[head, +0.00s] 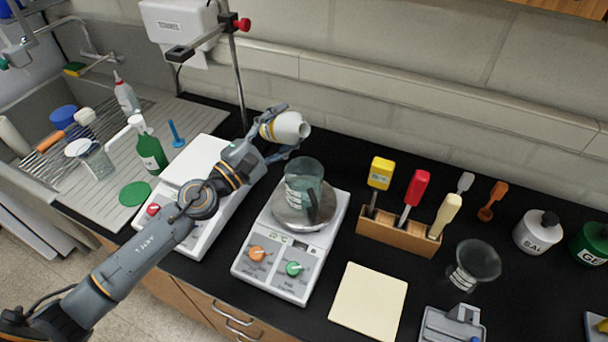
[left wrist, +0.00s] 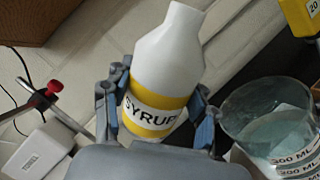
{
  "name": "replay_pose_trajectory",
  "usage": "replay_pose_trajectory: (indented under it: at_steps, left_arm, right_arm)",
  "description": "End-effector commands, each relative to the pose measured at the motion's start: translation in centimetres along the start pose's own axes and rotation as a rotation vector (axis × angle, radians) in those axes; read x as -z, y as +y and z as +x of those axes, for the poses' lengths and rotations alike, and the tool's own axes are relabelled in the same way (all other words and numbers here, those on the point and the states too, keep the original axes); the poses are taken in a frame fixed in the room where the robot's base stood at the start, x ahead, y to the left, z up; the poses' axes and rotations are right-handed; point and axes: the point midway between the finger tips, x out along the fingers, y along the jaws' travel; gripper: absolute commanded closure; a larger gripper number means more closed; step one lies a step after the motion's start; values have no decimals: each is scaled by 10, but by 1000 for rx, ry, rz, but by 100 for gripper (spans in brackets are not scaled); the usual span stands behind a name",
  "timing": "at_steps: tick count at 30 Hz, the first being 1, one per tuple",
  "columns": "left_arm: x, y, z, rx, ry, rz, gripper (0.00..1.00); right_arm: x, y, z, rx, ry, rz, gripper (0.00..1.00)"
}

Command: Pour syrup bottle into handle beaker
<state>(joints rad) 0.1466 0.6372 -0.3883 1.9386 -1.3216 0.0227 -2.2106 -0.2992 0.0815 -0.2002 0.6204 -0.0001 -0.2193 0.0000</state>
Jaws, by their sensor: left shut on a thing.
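The syrup bottle (head: 290,127) is white with a yellow label and lies tipped, nearly on its side, its mouth to the right. My left gripper (head: 280,135) is shut around its body and holds it in the air. The left wrist view shows the bottle (left wrist: 165,75) between both fingers, with "SYRUP" readable. The beaker also shows in the left wrist view (left wrist: 262,125). No stream is visible. My right gripper is out of view.
A white device (head: 285,265) with orange and green knobs carries the beaker; a similar one (head: 190,240) stands left. A metal stand (head: 238,80) rises behind the arm. A wooden rack (head: 395,237) of colored-handled tools and another glass vessel (head: 474,262) stand right.

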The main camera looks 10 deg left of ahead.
Motion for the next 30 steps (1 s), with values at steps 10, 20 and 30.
replay_pose_trajectory:
  at_steps: [10,20,30]
  left_arm:
    - [4,-1,0,-1,-32,143,80]
    - [6,-4,-1,-1,-45,200,80]
    - [10,-8,-2,-1,-56,244,80]
  right_arm:
    - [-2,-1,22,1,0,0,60]
    - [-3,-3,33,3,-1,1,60]
    - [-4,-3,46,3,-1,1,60]
